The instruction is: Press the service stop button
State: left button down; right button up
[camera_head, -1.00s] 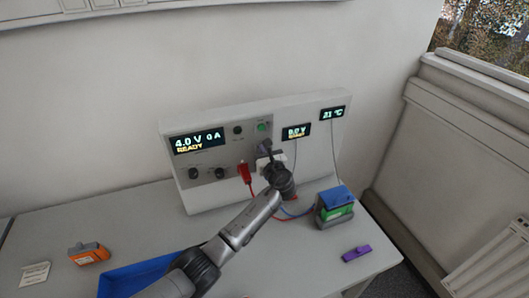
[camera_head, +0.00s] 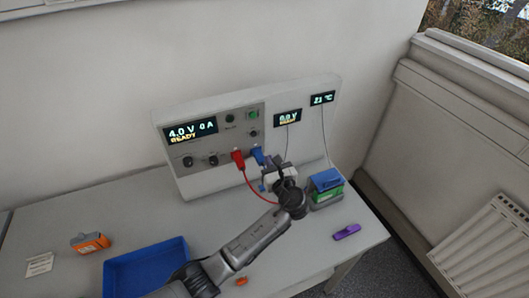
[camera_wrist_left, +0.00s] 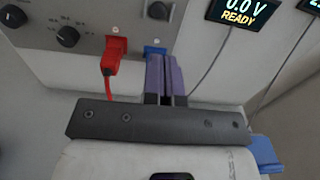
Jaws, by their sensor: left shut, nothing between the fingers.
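The grey cycler panel (camera_head: 215,133) stands on the table. Its green-lit button (camera_head: 252,114) is at the upper right of the control face, with a dark round button or knob (camera_head: 252,132) below it, seen large in the left wrist view (camera_wrist_left: 158,10). Labels are too small to read, so I cannot tell which is the service stop button. My left gripper (camera_head: 268,172) is below and in front of these controls, touching neither. In the left wrist view its purple fingers (camera_wrist_left: 165,75) are shut, empty, just in front of the blue plug (camera_wrist_left: 154,49). My right gripper is not in view.
A red plug (camera_head: 238,158) with a red cable sits left of the blue plug. The green battery with a blue top (camera_head: 326,184) is to the right, near a purple object (camera_head: 346,231). A blue tray (camera_head: 150,262) and an orange object (camera_head: 90,242) are at left.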

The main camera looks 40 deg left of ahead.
pick_arm(q)
jog(key=shift+v, duration=0.8)
dwell(0.4)
